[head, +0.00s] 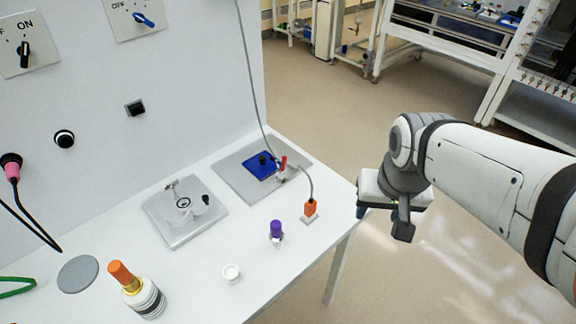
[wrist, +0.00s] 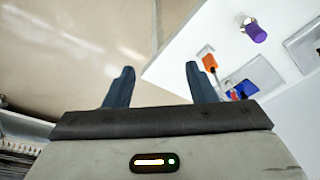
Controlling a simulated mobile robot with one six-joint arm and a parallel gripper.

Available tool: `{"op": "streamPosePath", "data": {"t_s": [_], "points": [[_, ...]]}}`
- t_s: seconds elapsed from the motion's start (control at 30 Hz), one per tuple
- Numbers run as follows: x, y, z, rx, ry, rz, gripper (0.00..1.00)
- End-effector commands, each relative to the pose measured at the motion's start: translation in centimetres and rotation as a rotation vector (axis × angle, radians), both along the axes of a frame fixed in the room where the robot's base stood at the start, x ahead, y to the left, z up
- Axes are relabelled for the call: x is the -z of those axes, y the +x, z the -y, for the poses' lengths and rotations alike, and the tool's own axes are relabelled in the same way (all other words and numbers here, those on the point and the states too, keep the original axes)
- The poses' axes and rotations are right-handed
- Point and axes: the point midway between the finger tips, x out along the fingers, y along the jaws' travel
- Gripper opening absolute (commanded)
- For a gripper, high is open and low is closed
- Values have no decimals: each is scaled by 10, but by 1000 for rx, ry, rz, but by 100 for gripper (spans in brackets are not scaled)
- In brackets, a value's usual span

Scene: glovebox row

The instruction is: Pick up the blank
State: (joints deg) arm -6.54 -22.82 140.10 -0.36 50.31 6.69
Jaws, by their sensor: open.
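A flat blue square piece (head: 253,169), likely the blank, lies on a grey base plate (head: 235,184) at the table's far end. A small black knob stands on or over it, and a red-handled clamp (head: 283,164) is at its right. The blue piece also shows at the right of the wrist view (wrist: 262,73). My gripper (head: 382,218) is off the table's right edge, apart from the piece. In the wrist view its two dark fingers (wrist: 160,72) are spread with nothing between them.
An orange connector (head: 310,207) with a grey cable stands near the table's right edge. A panel wall rises behind.

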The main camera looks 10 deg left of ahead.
Motion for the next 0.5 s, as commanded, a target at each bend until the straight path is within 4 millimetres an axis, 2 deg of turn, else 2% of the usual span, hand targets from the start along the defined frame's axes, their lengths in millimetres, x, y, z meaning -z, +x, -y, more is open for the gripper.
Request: {"op": "streamPosePath", "data": {"t_s": [0.1, 0.2, 0.4, 0.5], "points": [[11, 26, -44, -35, 9, -63, 51], [27, 42, -87, -51, 9, -110, 51], [62, 54, -163, -71, -9, -182, 51], [76, 53, -188, -75, -19, -200, 51]]}}
